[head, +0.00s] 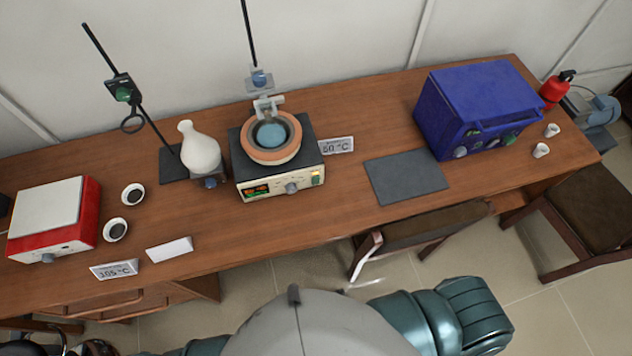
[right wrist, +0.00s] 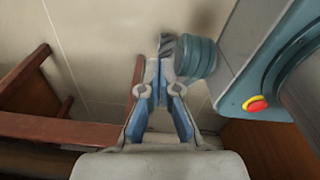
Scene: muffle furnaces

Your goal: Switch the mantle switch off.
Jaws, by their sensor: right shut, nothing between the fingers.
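The heating mantle (head: 283,184) stands mid-table in the head view, a cream-fronted box with a lit orange display, a knob and a small lit switch (head: 316,178) at the right end of its front. A brown-rimmed bowl (head: 270,138) with a blue-grey inside sits on top of it. My right gripper (right wrist: 164,84) shows in the right wrist view, shut and empty, over the floor beside a wooden chair and away from the mantle. Neither gripper shows in the head view; my left gripper is out of sight.
A "50 °C" card (head: 336,145) stands right of the mantle, with a dark mat (head: 405,177) farther right. A blue box (head: 478,105) is at the back right and a red-and-white device (head: 52,218) at the left. A chair (head: 420,226) is tucked against the table's front edge.

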